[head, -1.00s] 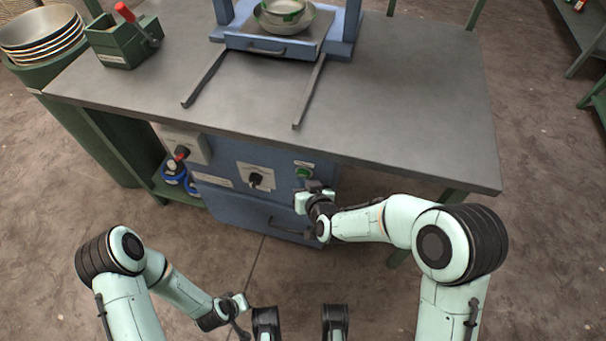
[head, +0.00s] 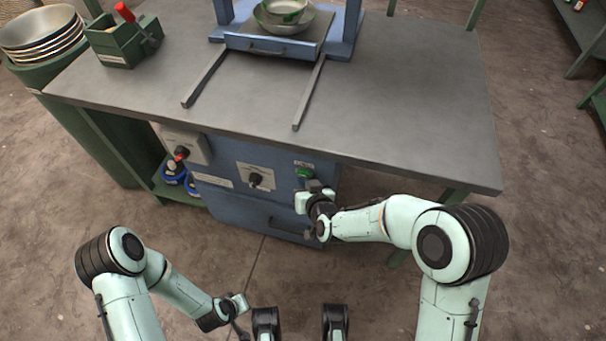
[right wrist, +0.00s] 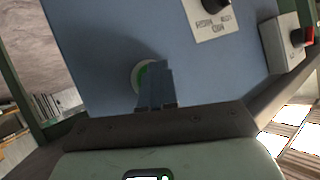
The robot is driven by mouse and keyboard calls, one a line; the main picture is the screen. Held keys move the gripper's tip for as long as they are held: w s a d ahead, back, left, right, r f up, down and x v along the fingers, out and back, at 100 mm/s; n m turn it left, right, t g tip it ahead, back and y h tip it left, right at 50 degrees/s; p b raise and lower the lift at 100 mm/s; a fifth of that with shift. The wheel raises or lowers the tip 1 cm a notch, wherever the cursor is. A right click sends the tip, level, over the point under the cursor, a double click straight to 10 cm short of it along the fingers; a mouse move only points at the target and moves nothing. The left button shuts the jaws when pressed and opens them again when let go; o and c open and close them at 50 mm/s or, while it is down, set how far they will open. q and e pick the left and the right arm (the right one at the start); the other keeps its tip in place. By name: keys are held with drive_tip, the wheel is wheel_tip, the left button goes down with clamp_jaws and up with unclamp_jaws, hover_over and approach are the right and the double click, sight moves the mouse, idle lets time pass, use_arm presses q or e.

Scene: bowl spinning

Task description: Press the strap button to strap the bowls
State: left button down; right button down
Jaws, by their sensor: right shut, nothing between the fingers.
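The green strap button (head: 304,172) sits on the blue front panel under the table, below a small label. My right gripper (head: 314,188) is at the panel just below the button in the head view. In the right wrist view, the shut fingers (right wrist: 155,85) cover part of the green button (right wrist: 140,78); I cannot tell whether they touch it. The bowls (head: 284,14) stand stacked on the blue sliding tray (head: 262,47) at the back of the table. My left gripper (head: 240,328) hangs low, far from the panel; its fingers are too small to read.
A black knob (head: 255,179) and a red-and-black switch (head: 181,153) are left of the button. The grey tabletop (head: 400,100) overhangs the panel and is clear on the right. A green box with a red-handled tool (head: 124,12) and stacked bowls (head: 40,27) stand at the left.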

use_arm(q)
drive_tip(key=shift+r, duration=0.2)
use_arm(e)
drive_tip(key=shift+s+a, duration=0.15)
drive_tip(key=shift+s, duration=0.45)
use_arm(q)
drive_tip(key=shift+r+p, duration=0.55)
drive_tip(key=shift+p, duration=0.05)
use_arm(e)
drive_tip(key=shift+s+a, duration=0.25)
drive_tip(key=shift+s, duration=0.55)
drive_tip(key=shift+s+a, duration=0.3)
drive_tip(key=shift+s, duration=0.5)
drive_tip(key=shift+s+a, duration=0.25)
drive_tip(key=shift+s, duration=0.55)
